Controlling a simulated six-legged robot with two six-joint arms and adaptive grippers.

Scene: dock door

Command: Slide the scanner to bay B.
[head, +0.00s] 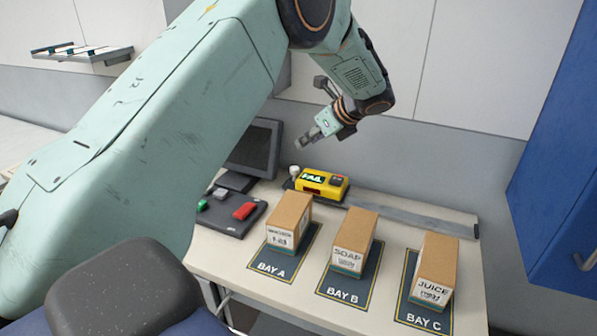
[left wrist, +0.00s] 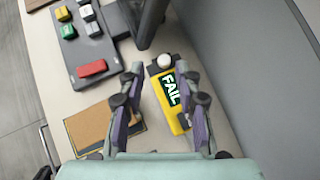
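The yellow scanner (head: 322,184) sits at the left part of a grey rail (head: 420,218) at the back of the table, roughly behind bay A. Its screen reads FAIL and a white knob (head: 294,171) stands at its left end. Bay B (head: 342,293) is a dark mat to the right of bay A, with a soap box (head: 353,240) on it. My left gripper (head: 306,141) hangs above the scanner, apart from it. In the left wrist view its fingers (left wrist: 162,95) are spread, and the scanner (left wrist: 168,92) shows between and beyond them. My right gripper is not seen.
Cardboard boxes also stand on bay A (head: 264,267) and bay C (head: 414,318). A dark button panel (head: 229,222) and a monitor (head: 254,148) are left of the scanner. A grey wall rises behind the rail; a blue cabinet (head: 560,160) hangs at right. The rail looks clear right of the scanner.

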